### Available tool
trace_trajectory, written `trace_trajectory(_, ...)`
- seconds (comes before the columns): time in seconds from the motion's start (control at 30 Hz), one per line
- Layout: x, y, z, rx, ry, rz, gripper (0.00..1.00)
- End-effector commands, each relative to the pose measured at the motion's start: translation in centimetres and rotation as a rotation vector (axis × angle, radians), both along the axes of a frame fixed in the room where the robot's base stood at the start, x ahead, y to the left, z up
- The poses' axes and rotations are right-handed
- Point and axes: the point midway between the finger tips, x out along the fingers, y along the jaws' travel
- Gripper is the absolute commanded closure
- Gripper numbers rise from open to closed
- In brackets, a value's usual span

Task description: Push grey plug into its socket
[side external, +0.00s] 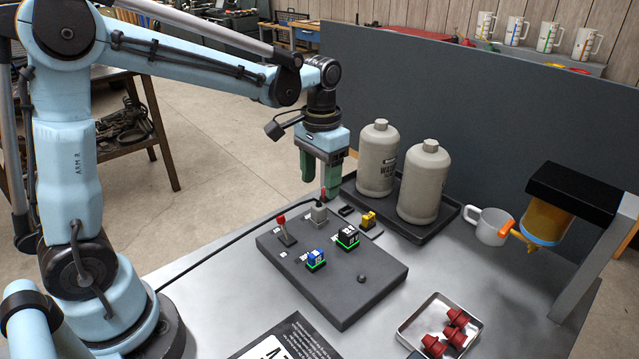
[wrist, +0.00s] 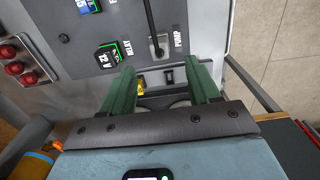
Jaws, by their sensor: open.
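The grey plug (side external: 319,214) stands at the far corner of the dark panel block (side external: 340,300), with a black cable running off to the left. In the wrist view the grey plug (wrist: 158,46) sits beside the PUMP label, its black cable rising from it. How deep it sits in its socket I cannot tell, as the socket is hidden under it. My gripper (side external: 326,190) is just above and behind the plug in the side view. In the wrist view my gripper (wrist: 163,76) has its two green fingers spread wide, with nothing between them. The plug is beyond the fingertips.
Two grey bottles (side external: 424,182) stand on a black tray close right. A metal tray (side external: 440,335) holds red parts.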

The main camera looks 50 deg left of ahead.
Motion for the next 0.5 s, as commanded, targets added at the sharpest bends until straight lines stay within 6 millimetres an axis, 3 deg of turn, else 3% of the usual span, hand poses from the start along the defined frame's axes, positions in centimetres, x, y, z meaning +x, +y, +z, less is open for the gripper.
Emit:
trace_trajectory(0.2, 0.1, 0.0, 3.2, 0.000, 0.009, 0.000, 0.39)
trace_trajectory(0.37, 0.1, 0.0, 4.5, 0.000, 0.013, 0.000, 0.39)
trace_trajectory(0.5, 0.1, 0.0, 4.9, -0.001, 0.014, -0.033, 0.60)
